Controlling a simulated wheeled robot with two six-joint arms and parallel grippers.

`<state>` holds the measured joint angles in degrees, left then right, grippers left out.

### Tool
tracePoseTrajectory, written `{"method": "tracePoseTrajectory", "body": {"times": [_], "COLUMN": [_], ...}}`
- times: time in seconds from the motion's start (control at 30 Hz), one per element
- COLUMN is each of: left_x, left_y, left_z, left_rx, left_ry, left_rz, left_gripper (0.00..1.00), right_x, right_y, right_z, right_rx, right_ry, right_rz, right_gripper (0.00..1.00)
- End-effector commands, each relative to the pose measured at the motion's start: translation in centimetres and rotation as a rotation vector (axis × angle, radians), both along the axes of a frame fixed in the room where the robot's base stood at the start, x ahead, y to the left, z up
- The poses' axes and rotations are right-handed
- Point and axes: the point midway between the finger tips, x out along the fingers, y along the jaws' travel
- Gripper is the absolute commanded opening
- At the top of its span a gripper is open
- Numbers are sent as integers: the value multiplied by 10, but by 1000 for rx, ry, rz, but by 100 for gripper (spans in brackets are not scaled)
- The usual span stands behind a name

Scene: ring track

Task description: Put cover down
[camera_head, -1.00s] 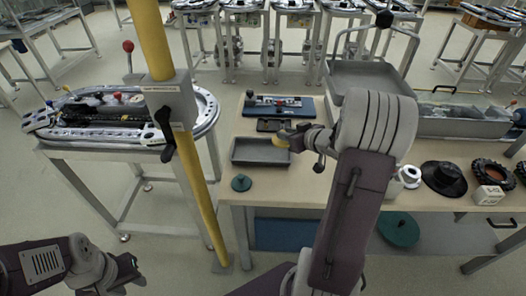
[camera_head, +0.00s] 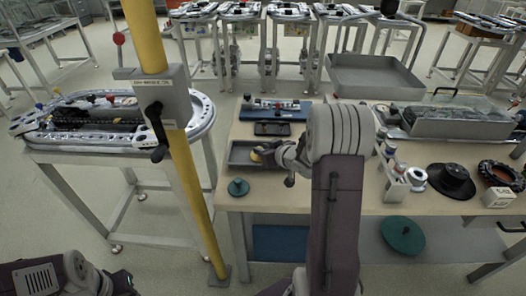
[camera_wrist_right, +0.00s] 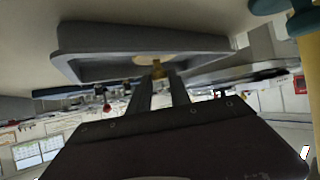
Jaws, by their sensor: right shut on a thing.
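The cover looks like a small yellow-tan round piece (camera_head: 256,156) with a brass knob, seen also in the right wrist view (camera_wrist_right: 145,61). My right gripper (camera_wrist_right: 158,76) is shut on its knob. In the head view the cover is at the grey shallow tray (camera_head: 240,164), over its middle. I cannot tell whether it touches the tray floor. The tray also shows in the right wrist view (camera_wrist_right: 85,43). My right arm hides part of the tray's right side. My left gripper (camera_head: 118,284) is at the bottom left, away from the table, its fingers unclear.
A teal knobbed disc (camera_head: 238,187) lies in front of the tray. A dark small tray (camera_head: 272,129) and a blue board (camera_head: 290,113) lie behind. A black hat-shaped part (camera_head: 451,181) is at right. A yellow post (camera_head: 190,190) stands left of the table.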

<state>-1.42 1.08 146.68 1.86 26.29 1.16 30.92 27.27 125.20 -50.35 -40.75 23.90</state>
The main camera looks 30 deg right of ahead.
Motion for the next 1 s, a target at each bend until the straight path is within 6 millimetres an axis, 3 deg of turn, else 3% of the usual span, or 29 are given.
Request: {"method": "tracePoseTrajectory", "body": {"times": [0.13, 0.17, 0.23, 0.6, 0.77, 1.0], "left_x": [0, 0, 0, 0, 0, 0], "left_y": [0, 0, 0, 0, 0, 0], "left_z": [-3, -2, -2, 3, 10, 27], "left_rx": [0, 0, 0, 0, 0, 0], "left_ry": [0, 0, 0, 0, 0, 0], "left_rz": [0, 0, 0, 0, 0, 0], "left_gripper": [36, 36, 36, 36, 36, 36], "right_x": [0, 0, 0, -1, -29, -82], "right_y": [0, 0, 0, 0, -3, -7], "right_z": [-4, -3, -3, 4, 20, 49], "right_rx": [0, 0, 0, 0, -1, -1], "right_ry": [0, 0, -1, -1, -2, -2], "right_rz": [0, 0, 0, 0, -4, -5], "right_gripper": [0, 29, 45, 45, 45, 45]}}
